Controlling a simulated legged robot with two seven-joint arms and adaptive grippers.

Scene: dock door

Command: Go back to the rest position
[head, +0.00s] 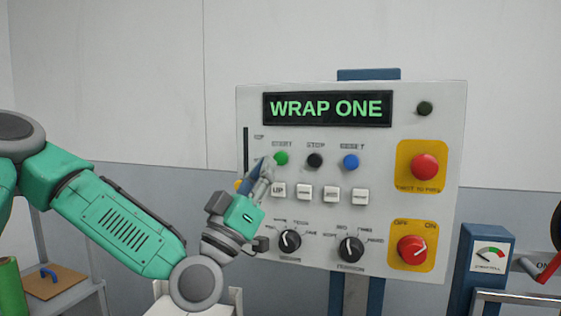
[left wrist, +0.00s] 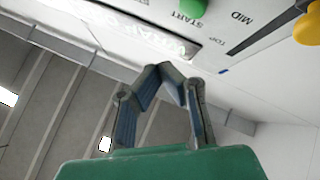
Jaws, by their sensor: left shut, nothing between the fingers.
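My left gripper (head: 267,164) is shut and empty in front of the control panel (head: 420,118). In the head view its fingertips are just left of and below the green START button (head: 281,158). In the left wrist view the fingers (left wrist: 163,72) meet at their tips. The green button (left wrist: 193,7) shows beyond them near the top edge, apart from the tips in the picture. My left arm reaches in from the left and hides the panel's lower left part. The display (head: 328,109) reads WRAP ONE in green. My right gripper is not in view.
The panel carries a red button (head: 425,167), a red switch (head: 411,248), black knobs and several white keys. A gauge box (head: 487,256) and rail stand at the right. A brown board (head: 55,283) lies at the lower left. Open space shows above my left arm.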

